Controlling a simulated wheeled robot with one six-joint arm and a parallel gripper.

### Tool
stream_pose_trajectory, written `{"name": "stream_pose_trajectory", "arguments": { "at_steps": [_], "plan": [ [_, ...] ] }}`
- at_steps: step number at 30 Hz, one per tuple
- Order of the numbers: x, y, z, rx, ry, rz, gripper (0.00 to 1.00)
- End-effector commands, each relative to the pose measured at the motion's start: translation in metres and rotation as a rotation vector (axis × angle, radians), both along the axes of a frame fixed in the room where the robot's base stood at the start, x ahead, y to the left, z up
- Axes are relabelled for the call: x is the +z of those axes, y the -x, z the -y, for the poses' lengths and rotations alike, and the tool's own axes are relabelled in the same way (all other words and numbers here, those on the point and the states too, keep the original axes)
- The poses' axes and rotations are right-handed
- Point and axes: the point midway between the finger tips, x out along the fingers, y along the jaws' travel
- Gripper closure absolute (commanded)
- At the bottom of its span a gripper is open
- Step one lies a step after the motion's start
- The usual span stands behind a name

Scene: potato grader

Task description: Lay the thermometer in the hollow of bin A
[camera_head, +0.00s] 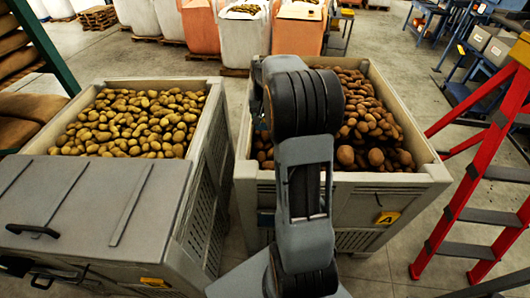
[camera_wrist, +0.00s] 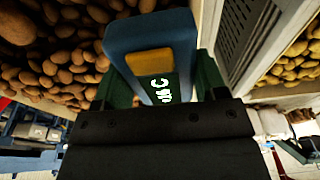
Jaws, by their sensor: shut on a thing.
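Bin A (camera_head: 430,172) is the grey bin on the right in the head view, with a yellow A label on its front and brown potatoes heaped inside. My arm stands in front of its middle and covers part of the heap; no hollow shows clearly. The head view does not show the thermometer. Its height above the potatoes is unclear.
A second grey bin (camera_head: 208,135) with paler potatoes stands on the left, partly covered by a grey lid (camera_head: 90,205). A narrow gap separates the bins. A red stepladder (camera_head: 455,215) stands to the right. Large sacks (camera_head: 245,35) stand behind.

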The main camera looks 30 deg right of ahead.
Motion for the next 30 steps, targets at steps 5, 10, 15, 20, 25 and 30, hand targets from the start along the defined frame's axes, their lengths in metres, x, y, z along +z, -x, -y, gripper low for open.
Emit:
{"name": "stream_pose_trajectory", "arguments": {
  "at_steps": [5, 10, 15, 20, 25, 30],
  "plan": [
    [-0.021, -0.001, -0.001, 0.003, 0.000, 0.000, 0.65],
    [-0.043, -0.001, -0.003, 0.006, 0.000, 0.000, 0.65],
    [-0.064, -0.001, -0.002, 0.004, 0.000, 0.001, 0.65],
    [-0.088, -0.001, -0.001, 0.002, 0.000, 0.000, 0.65],
    [-0.103, 0.000, 0.000, 0.001, 0.000, 0.000, 0.65],
    [-0.131, 0.000, -0.001, 0.001, -0.001, -0.004, 0.65]
  ]
}}
